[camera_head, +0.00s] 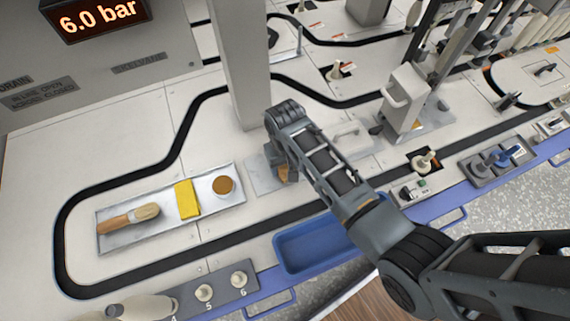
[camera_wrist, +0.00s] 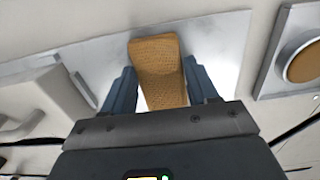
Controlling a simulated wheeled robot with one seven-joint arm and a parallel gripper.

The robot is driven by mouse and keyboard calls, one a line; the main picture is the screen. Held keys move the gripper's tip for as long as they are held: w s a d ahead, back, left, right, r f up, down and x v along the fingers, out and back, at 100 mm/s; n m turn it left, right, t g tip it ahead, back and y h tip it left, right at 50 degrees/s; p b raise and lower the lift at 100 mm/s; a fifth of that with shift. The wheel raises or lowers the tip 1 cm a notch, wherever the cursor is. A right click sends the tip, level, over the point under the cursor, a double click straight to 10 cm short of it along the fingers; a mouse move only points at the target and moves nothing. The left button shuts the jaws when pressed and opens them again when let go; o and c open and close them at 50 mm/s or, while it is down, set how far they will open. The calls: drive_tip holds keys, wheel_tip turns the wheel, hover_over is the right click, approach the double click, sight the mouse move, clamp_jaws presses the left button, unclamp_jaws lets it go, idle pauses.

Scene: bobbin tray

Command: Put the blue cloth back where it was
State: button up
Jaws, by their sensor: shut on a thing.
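My gripper (camera_wrist: 160,76) is shut on an orange-brown, textured piece (camera_wrist: 158,64), which looks like a folded cloth or sponge. In the wrist view it stands between both fingers, over or on a pale metal plate (camera_wrist: 95,62); I cannot tell if it touches. In the head view my gripper is at the plate (camera_head: 258,178) right of the metal tray, and the orange-brown piece (camera_head: 283,174) is partly hidden by my arm. I see no blue cloth in either view.
The metal tray (camera_head: 165,222) holds a wooden-handled brush (camera_head: 128,219), a yellow block (camera_head: 187,198) and a round brown-topped tin (camera_head: 223,186). A grey post (camera_head: 240,65) stands just behind my gripper. An empty blue bin (camera_head: 310,245) is at the front edge.

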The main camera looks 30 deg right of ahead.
sight(285, 166)
drive_tip(key=o, duration=0.9)
drive_tip(key=shift+f, duration=0.1)
drive_tip(key=shift+o, duration=0.2)
wheel_tip(285, 166, up, 12)
drive_tip(key=p, duration=0.4)
drive_tip(key=shift+p, duration=0.3)
